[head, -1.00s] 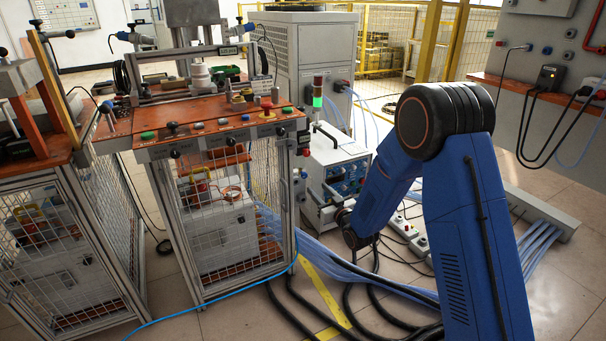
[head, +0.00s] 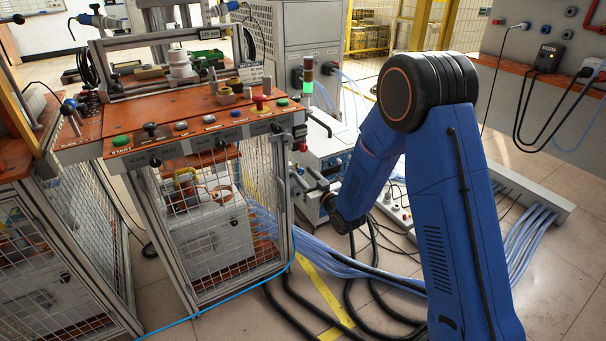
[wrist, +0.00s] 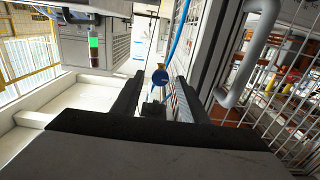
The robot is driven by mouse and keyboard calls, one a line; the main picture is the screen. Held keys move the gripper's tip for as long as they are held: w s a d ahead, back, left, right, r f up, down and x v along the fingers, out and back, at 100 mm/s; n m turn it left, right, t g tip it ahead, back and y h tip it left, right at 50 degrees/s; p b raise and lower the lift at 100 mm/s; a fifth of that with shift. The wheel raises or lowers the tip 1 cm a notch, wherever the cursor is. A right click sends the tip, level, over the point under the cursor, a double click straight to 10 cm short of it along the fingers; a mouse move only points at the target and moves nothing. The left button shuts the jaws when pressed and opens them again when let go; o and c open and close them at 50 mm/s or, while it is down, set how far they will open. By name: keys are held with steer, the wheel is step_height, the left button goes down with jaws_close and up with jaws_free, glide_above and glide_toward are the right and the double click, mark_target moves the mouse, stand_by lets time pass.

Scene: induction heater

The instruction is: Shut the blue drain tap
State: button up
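In the wrist view, a small round blue tap (wrist: 159,77) with a brass-coloured top shows between the tips of my gripper (wrist: 158,90). A thin blue hose runs upward from behind it. My gripper's two black fingers are apart, with a gap on both sides of the tap, and I see no contact. I cannot tell how far beyond the tips the tap is. In the head view, my gripper (head: 306,178) is low at the right side of the mesh cabinet; its fingertips are hard to make out. I cannot make out the drain tap there.
The mesh cabinet (head: 205,225) stands close to my gripper, and its grey handle (wrist: 250,50) and mesh lie at the right in the wrist view. A signal lamp lit green (head: 307,87) stands behind. Cables (head: 345,268) cross the floor below my arm.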

jaws_close()
steer(key=shift+m, duration=0.3)
steer(key=m, duration=0.3)
steer(key=shift+m, duration=0.3)
steer(key=m, duration=0.4)
steer(key=shift+d+m, duration=0.1)
steer(key=shift+m, duration=0.2)
steer(key=m, duration=0.4)
steer(key=shift+f+m, duration=0.1)
steer(key=shift+m, duration=0.2)
steer(key=shift+f+m, duration=0.1)
steer(key=shift+m, duration=2.1)
